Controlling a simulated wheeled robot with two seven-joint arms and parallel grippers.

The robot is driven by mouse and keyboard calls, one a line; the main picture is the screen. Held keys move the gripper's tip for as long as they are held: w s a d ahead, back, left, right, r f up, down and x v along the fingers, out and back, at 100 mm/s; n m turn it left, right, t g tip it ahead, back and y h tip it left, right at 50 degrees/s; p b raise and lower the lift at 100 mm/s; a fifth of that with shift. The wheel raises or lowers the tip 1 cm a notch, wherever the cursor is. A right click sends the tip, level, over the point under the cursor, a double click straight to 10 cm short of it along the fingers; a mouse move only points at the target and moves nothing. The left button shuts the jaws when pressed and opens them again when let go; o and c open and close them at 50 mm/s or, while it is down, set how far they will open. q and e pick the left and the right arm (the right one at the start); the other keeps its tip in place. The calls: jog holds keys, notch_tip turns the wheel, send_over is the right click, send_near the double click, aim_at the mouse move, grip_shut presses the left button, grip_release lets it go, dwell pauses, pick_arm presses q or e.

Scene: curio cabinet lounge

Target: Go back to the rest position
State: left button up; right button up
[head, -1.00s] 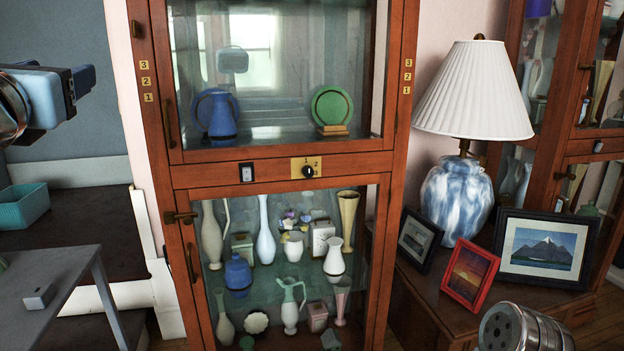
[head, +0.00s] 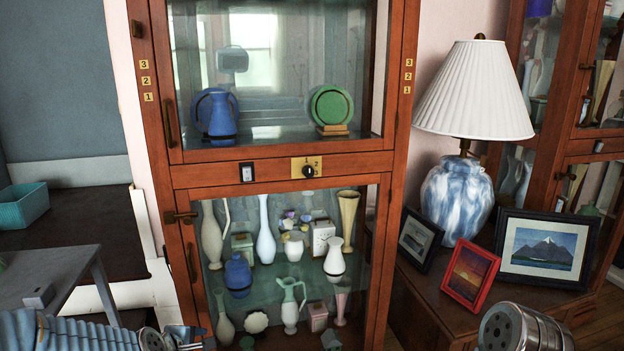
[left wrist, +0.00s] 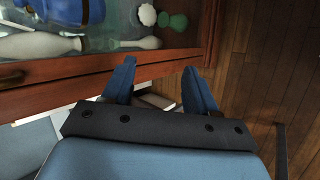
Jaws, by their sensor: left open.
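My left arm comes in along the bottom left of the head view, with its gripper (head: 190,338) low in front of the cabinet's lower left corner, partly cut off by the frame edge. In the left wrist view the left gripper's two blue fingers (left wrist: 160,68) stand apart with nothing between them. Beyond the fingertips is the reddish wood edge of the cabinet (left wrist: 168,66). Part of my right arm shows at the bottom right of the head view, but its gripper is out of frame.
The cabinet (head: 280,172) holds vases behind glass doors. A grey table (head: 70,265) and teal basket (head: 24,207) are at left. At right a lamp (head: 472,90) and framed pictures (head: 545,248) stand on a low wooden chest. Wood floor (left wrist: 265,70) shows in the wrist view.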

pick_arm(q)
jog(key=s+d+f+m+g+h, duration=0.1)
jog(key=s+d+f+m+g, duration=0.1)
jog(key=s+d+f+m, duration=0.3)
jog(key=s+d+f+m+g, duration=0.1)
jog(key=s+d+f, duration=0.15)
jog(key=f, duration=0.55)
jog(key=s+d+f+m+g, duration=0.1)
jog(key=s+d+f+m, duration=0.1)
jog(key=s, duration=0.3)
jog(key=s+d+f+m+g+h, duration=0.1)
jog(key=s+d+f+m+g, duration=0.1)
jog(key=s+d+f+m, duration=0.1)
jog(key=s+d+f+m+g, duration=0.2)
jog(key=s+f+m, duration=0.3)
jog(key=s, duration=0.4)
jog(key=shift+s+d+f, duration=0.15)
jog(key=shift+d+f, duration=0.4)
jog(key=shift+f, duration=0.15)
jog(key=shift+c, duration=0.3)
